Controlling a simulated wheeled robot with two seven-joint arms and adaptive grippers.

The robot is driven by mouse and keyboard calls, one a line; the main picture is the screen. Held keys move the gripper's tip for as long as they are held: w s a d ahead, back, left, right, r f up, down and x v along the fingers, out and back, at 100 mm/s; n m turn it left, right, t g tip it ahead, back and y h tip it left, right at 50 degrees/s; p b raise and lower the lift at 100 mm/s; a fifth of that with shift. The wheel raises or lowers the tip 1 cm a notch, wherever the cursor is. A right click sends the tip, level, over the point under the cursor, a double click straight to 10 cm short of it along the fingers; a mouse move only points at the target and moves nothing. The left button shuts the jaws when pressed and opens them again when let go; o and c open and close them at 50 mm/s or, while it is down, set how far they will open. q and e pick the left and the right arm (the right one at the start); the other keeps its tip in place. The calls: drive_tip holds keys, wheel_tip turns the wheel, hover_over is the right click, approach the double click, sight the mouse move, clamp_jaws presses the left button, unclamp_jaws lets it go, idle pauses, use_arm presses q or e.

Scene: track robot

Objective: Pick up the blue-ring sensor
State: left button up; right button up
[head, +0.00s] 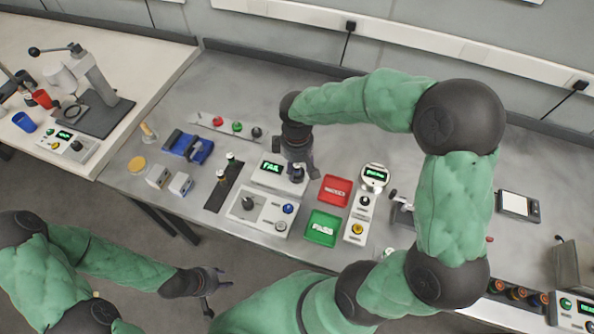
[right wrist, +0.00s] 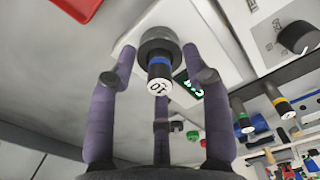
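The blue-ring sensor (right wrist: 159,72) is a short cylinder with a black body, a blue band and a white marked end. It stands in a dark round socket (right wrist: 158,42) on the white tester (head: 267,178), whose green display seems to read FAIL in the head view. My right gripper (head: 298,170) is over this socket. In the right wrist view its fingers (right wrist: 160,80) are spread on either side of the sensor, with gaps visible, so it is open and not holding it. My left gripper (head: 212,294) is low at the left, away from the bench objects, fingers apart and empty.
Two other sensors, green-ring (right wrist: 241,115) and yellow-ring (right wrist: 279,101), stand on a dark strip (head: 224,190) left of the tester. A red tray (head: 335,190) and a green tray (head: 322,228) lie right of it. A control box with a knob (head: 262,208) is in front.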

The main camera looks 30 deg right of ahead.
clamp_jaws()
drive_tip(key=shift+r, duration=0.1)
